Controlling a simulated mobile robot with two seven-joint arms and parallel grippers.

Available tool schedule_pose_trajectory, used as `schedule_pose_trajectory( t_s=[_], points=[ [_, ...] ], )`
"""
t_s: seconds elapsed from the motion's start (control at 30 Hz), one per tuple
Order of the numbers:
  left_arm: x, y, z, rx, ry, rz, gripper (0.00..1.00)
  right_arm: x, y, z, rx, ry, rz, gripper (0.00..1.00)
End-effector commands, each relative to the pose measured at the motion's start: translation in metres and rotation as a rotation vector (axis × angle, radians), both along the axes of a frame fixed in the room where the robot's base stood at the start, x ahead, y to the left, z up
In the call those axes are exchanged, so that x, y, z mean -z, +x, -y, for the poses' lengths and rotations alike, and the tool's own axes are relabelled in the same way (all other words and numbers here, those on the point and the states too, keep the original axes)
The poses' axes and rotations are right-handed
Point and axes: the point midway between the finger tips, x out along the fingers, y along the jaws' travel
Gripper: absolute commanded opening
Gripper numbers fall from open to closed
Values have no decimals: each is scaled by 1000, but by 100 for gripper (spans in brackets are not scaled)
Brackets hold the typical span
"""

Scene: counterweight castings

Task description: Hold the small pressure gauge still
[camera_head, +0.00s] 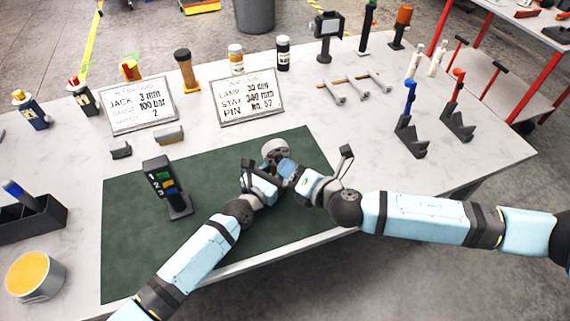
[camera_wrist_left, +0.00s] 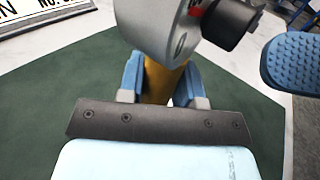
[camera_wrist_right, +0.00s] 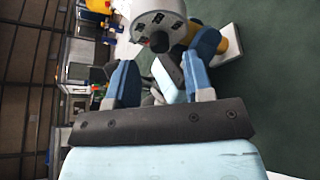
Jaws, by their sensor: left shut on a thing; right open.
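The small pressure gauge (camera_head: 275,148) stands on the green mat, with a round grey head on a yellow stem. In the left wrist view its head (camera_wrist_left: 160,28) is close, with a black knob-like part at its right side. My left gripper (camera_wrist_left: 162,82) is shut on the yellow stem below the head; its fingers hide part of the stem. My right gripper (camera_head: 294,172) is open and empty, just right of the gauge and close to the left gripper. In the right wrist view the gauge head (camera_wrist_right: 155,22) is beyond the open fingers (camera_wrist_right: 160,82), apart from them.
The green mat (camera_head: 130,255) also bears a dark stand with coloured buttons (camera_head: 166,188). Two lettered signs (camera_head: 250,97) stand behind the mat. Hooks with blue (camera_head: 410,130) and red tops are at the right. A cup of yellow (camera_head: 38,275) is at the front left.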

Motion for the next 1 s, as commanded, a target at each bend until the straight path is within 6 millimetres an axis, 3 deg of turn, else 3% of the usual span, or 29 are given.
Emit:
schedule_pose_trajectory(
  t_s=[0.2,0.57,0.77,0.8,1.0],
  points=[
    [0,0,0,0,0,0,0,6,20,-16,0,0,0,47],
    [0,0,0,0,0,0,0,8,23,-19,0,1,-2,47],
    [0,0,0,0,0,0,0,8,23,-19,0,1,-1,4],
    [0,0,0,0,0,0,0,8,23,-19,-1,1,-1,0],
    [0,0,0,0,0,0,0,9,23,-19,1,35,-14,0]
  ],
)
